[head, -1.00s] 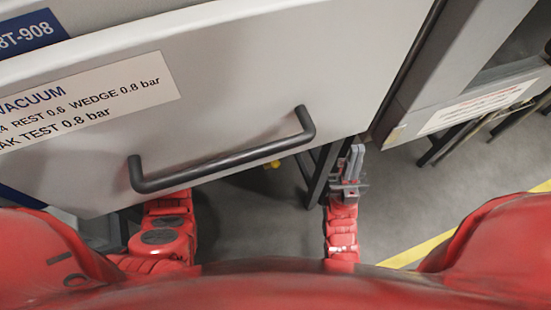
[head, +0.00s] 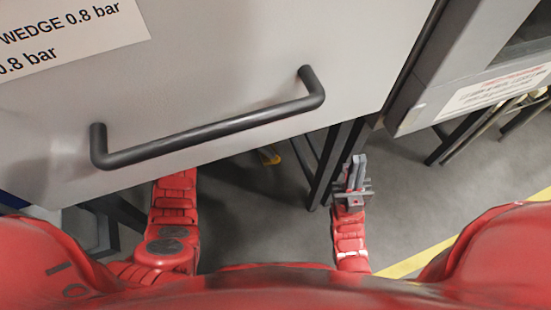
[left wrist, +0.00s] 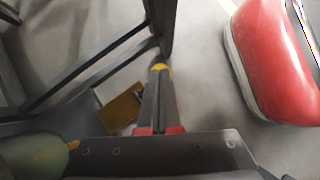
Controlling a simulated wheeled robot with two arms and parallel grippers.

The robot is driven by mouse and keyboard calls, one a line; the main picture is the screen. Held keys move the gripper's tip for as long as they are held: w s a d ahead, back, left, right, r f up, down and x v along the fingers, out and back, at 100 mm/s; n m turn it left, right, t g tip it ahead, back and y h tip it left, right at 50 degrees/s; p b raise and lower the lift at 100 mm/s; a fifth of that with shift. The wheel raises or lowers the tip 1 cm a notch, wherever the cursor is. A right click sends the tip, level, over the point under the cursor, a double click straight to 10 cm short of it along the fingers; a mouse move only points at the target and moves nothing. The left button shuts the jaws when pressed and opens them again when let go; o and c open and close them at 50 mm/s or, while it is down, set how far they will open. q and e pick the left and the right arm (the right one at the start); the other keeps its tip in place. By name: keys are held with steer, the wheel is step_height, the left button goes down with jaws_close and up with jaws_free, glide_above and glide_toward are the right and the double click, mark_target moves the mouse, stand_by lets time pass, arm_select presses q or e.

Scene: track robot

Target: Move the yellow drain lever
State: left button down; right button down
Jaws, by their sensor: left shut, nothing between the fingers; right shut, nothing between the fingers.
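A small yellow piece (head: 269,156), possibly the drain lever, shows low under the grey panel in the head view, partly hidden. In the left wrist view a yellow bit (left wrist: 161,67) shows right at the tips of my left gripper (left wrist: 158,78); I cannot tell whether they touch. A flat brownish-yellow piece (left wrist: 122,108) lies to the left of the fingers. My left gripper is shut and empty; the panel hides it in the head view.
The grey panel (head: 230,70) with a black bar handle (head: 205,130) overhangs my left arm. Dark frame legs (head: 328,165) stand between the grippers and also show in the left wrist view (left wrist: 163,25). Open floor lies right of my right gripper.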

stand_by(0.3)
arm_select(q)
step_height(320, 180, down, 4)
steer(key=shift+f, duration=0.2)
stand_by(0.5)
steer(key=a+p, duration=0.2)
steer(key=a+r+p, duration=0.1)
steer(key=shift+w, duration=0.35)
